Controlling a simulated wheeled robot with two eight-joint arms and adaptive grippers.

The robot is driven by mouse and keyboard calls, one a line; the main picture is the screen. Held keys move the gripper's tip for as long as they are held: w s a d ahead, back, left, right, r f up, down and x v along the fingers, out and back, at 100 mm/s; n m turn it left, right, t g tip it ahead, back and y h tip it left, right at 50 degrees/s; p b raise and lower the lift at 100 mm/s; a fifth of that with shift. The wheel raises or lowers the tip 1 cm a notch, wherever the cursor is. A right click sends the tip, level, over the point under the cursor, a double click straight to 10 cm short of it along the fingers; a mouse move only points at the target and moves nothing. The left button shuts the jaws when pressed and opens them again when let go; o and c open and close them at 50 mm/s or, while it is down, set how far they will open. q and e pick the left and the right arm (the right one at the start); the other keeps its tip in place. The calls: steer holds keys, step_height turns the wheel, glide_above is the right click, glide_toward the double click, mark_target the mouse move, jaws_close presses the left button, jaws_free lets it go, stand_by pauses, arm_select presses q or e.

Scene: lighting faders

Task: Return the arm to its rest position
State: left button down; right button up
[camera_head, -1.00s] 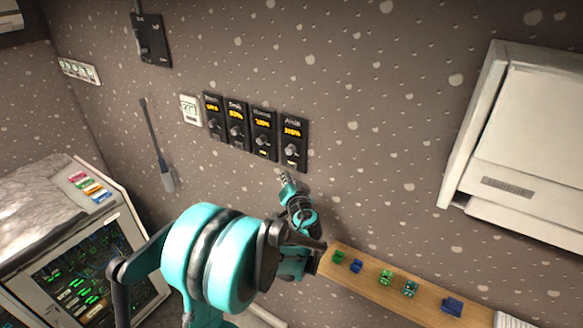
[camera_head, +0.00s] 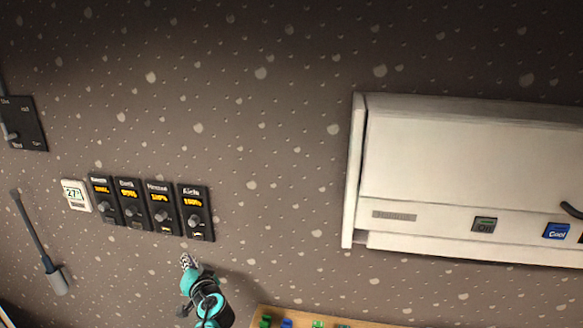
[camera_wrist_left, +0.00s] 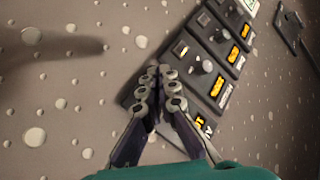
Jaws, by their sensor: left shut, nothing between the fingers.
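My left gripper (camera_head: 186,262) is teal and black, at the bottom of the head view. Its fingertips are just below the rightmost fader panel (camera_head: 196,213) and appear apart from it. In the left wrist view the fingers (camera_wrist_left: 160,88) are together, with nothing between them, in front of the panels. The row of black fader panels, each with a knob and an orange readout, is on the wall; another is the leftmost panel (camera_head: 105,200). Most of my left arm is outside the head view. My right gripper is not in view.
A wooden shelf (camera_head: 262,312) with small coloured blocks is at the bottom. A thermostat (camera_head: 76,195), a long-handled tool (camera_head: 40,245) and a switch plate (camera_head: 24,122) are at the left.

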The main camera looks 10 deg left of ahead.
arm_select(q)
steer(key=s+d+f+g+h+b, duration=0.1)
steer(key=s+d+f+h+b, duration=0.2)
steer(key=s+d+f+b, duration=0.3)
steer(key=s+d+f+g+h+b, duration=0.2)
steer(key=s+d+f+h+b, duration=0.2)
steer(key=s+d+f+b, duration=0.3)
steer(key=s+d+f+g+h+b, duration=0.2)
steer(key=s+d+f+b, duration=0.5)
steer(key=s+f+b, duration=0.5)
step_height(320, 180, down, 8)
steer(key=shift+s+f+m+h+b, duration=0.1)
steer(key=shift+s+m+h+b, duration=0.25)
steer(key=shift+h+b, duration=0.5)
